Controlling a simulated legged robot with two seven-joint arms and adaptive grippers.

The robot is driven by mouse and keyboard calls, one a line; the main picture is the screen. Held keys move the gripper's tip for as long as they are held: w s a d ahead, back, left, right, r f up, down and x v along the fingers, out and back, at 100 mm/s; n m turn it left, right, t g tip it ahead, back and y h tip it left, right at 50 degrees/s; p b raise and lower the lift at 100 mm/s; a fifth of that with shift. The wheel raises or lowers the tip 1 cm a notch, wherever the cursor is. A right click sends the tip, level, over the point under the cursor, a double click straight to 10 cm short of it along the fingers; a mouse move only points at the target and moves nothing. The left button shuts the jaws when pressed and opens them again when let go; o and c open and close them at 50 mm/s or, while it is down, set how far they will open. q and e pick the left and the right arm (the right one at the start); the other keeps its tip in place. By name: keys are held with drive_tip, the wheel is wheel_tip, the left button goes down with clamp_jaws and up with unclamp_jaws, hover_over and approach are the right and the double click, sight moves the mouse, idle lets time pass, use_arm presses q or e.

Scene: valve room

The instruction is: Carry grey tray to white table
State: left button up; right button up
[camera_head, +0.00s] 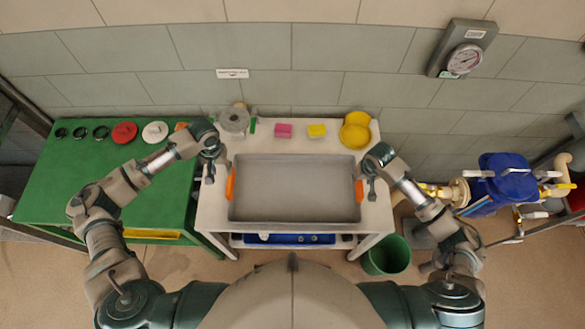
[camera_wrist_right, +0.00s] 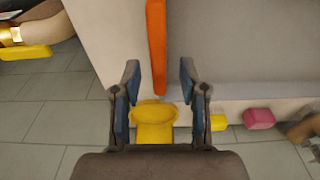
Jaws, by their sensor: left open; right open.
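The grey tray (camera_head: 294,188) lies on the white table (camera_head: 212,213) in the head view, with an orange handle at its left end (camera_head: 230,184) and another at its right end (camera_head: 359,190). My left gripper (camera_head: 209,178) is open, just left of the left handle and apart from it. My right gripper (camera_head: 372,194) is open, just right of the right handle. In the right wrist view the right handle (camera_wrist_right: 157,45) lies beyond and between the open fingers (camera_wrist_right: 160,80), with nothing held. Part of the tray (camera_wrist_right: 235,50) shows there too.
A pink block (camera_head: 283,131), a yellow block (camera_head: 317,131) and yellow dishes (camera_head: 355,131) stand behind the tray. A green table (camera_head: 80,185) with rings and discs stands left. A green bin (camera_head: 387,256) and a blue valve (camera_head: 500,178) are at the right.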

use_arm(q)
drive_tip(key=shift+d+r, duration=0.15)
drive_tip(key=shift+d, duration=0.7)
drive_tip(key=shift+a, duration=0.7)
use_arm(e)
drive_tip(key=shift+s+d+r, duration=0.1)
drive_tip(key=shift+d+r, duration=0.05)
drive_tip(key=shift+r, duration=0.75)
drive_tip(key=shift+s+d+r, duration=0.1)
drive_tip(key=shift+s+r, duration=0.05)
drive_tip(key=shift+r, duration=0.75)
drive_tip(key=shift+s+d+r, duration=0.1)
drive_tip(key=shift+d+r, duration=0.05)
drive_tip(key=shift+r, duration=0.75)
